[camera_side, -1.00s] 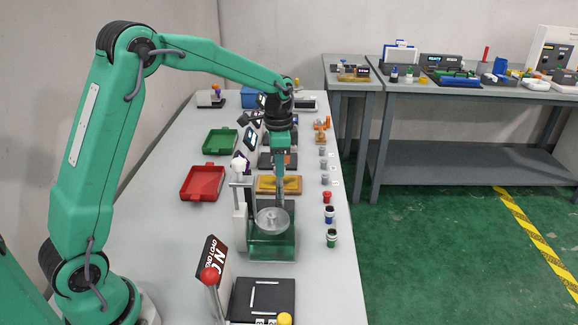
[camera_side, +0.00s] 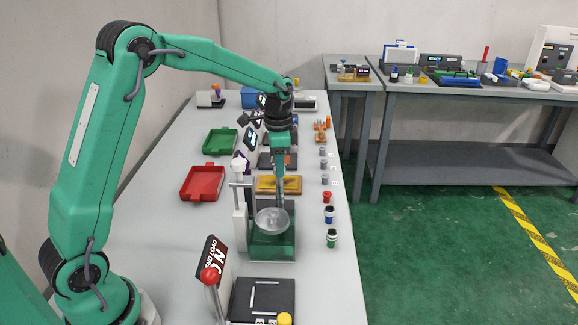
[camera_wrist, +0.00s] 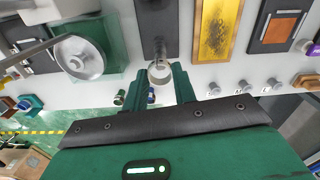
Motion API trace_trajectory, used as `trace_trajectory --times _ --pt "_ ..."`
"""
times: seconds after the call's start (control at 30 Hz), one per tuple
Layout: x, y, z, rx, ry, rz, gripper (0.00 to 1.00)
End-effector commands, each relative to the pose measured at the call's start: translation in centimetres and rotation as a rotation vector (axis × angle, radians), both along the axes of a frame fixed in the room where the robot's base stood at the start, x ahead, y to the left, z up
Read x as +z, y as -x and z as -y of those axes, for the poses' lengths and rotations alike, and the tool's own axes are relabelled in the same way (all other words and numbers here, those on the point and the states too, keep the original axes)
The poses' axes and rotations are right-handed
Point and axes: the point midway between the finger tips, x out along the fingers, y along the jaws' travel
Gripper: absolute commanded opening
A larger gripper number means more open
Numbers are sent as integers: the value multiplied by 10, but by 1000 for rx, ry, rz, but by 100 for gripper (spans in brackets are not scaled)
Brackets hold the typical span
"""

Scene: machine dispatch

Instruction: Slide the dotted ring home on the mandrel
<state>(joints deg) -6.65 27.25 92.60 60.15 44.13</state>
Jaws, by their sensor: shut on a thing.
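My gripper (camera_wrist: 160,80) is shut on a small pale ring (camera_wrist: 160,72), which sits between the two green fingers in the wrist view. Dots on the ring are too small to make out. In the side view my gripper (camera_side: 280,203) points down just behind a grey round disc (camera_side: 272,220) on a green base (camera_side: 272,246). The disc also shows at the upper left of the wrist view (camera_wrist: 78,56), apart from the held ring. A small hub shows near the disc's middle; I cannot tell whether it is the mandrel.
A white post with a lever (camera_side: 240,205) stands left of the disc. A yellow tray (camera_side: 278,185) lies behind it. Small coloured cylinders (camera_side: 330,238) line the right table edge. Red (camera_side: 203,183) and green (camera_side: 220,141) trays lie left.

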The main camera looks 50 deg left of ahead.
Motion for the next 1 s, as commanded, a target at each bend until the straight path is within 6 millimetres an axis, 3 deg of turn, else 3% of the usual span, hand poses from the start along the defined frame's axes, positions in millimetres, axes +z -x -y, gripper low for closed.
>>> trace_trajectory --times 1.0 --pt "-16 0 0 0 0 0 2"
